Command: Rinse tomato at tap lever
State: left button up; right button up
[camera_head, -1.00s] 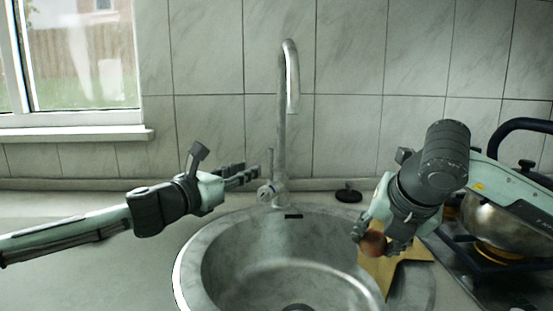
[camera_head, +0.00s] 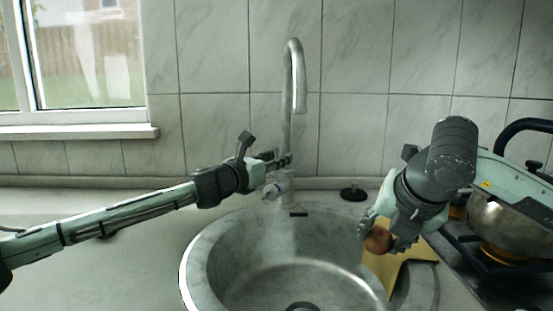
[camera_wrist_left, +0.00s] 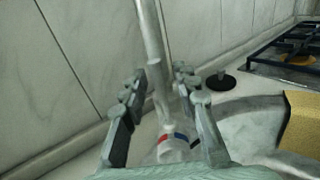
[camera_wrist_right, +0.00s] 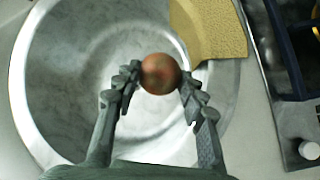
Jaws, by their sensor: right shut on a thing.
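The tomato (camera_head: 378,240) is small, round and reddish-brown. My right gripper (camera_wrist_right: 158,84) is shut on it and holds it above the right side of the sink; the tomato also shows between the fingertips in the right wrist view (camera_wrist_right: 160,73). The tap (camera_head: 288,120) is a tall metal gooseneck behind the sink. Its base, with red and blue marks, shows in the left wrist view (camera_wrist_left: 172,146); the lever itself is hard to make out. My left gripper (camera_wrist_left: 160,82) is open, its fingers on either side of the tap column. I cannot tell whether they touch it.
The round sink (camera_head: 215,262) has a dark drain (camera_head: 302,306). A yellow cloth or sponge (camera_wrist_right: 215,32) lies over its right rim. A black plug (camera_head: 353,193) sits behind. A pan (camera_head: 510,222) stands on the stove at right. The left counter is mostly clear.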

pick_arm(q)
grip_shut()
jog(key=shift+f+b, duration=0.25)
jog(key=shift+b, duration=0.1)
pick_arm(e)
jog(key=shift+f, duration=0.4)
pick_arm(q)
jog(key=b, duration=0.3)
jog(key=shift+s+a+f+t+h+b, duration=0.2)
jog(key=shift+s+a+t+h+b, duration=0.1)
jog(key=shift+s+t+b, duration=0.1)
pick_arm(e)
notch_tip(320, 180, down, 4)
jog(key=shift+r, duration=0.2)
pick_arm(q)
jog(key=shift+r, duration=0.3)
pick_arm(e)
jog(key=shift+f, duration=0.15)
pick_arm(q)
grip_release()
jog(key=shift+r, duration=0.1)
